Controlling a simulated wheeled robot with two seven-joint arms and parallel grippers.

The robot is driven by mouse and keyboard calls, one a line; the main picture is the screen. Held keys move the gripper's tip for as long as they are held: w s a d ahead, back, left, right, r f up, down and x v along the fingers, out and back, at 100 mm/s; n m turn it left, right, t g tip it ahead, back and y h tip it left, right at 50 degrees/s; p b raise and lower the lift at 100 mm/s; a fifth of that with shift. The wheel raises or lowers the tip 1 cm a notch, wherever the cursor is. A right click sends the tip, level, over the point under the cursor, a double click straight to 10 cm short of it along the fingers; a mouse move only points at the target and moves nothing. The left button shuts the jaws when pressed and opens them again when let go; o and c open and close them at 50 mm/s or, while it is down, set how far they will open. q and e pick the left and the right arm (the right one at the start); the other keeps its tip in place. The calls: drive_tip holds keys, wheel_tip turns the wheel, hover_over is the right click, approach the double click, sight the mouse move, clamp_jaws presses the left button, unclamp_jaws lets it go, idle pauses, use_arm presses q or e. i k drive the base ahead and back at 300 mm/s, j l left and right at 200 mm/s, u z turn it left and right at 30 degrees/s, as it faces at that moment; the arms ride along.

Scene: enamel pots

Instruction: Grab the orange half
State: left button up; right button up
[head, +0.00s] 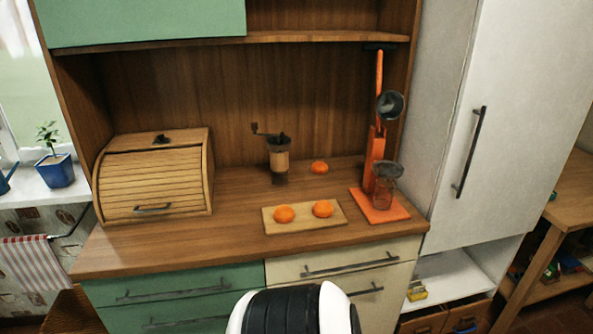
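Two orange pieces lie on a small wooden board on the counter in the head view: a left one (284,214) and a right one (322,208). A third orange piece (319,167) lies on the counter behind the board, beside the coffee grinder. All three look rounded and orange; I cannot tell which are halves, as no cut face shows clearly. Neither of my grippers is in view.
The wooden board (258,223) lies near the counter's front. An orange lever press (375,165) with a glass jar (384,190) stands at right. The grinder (279,160) stands behind the board, the bread box (155,180) at left. Bare counter (190,240) lies at front left.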

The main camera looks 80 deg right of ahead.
sight(321, 209)
drive_tip(key=z, duration=2.9)
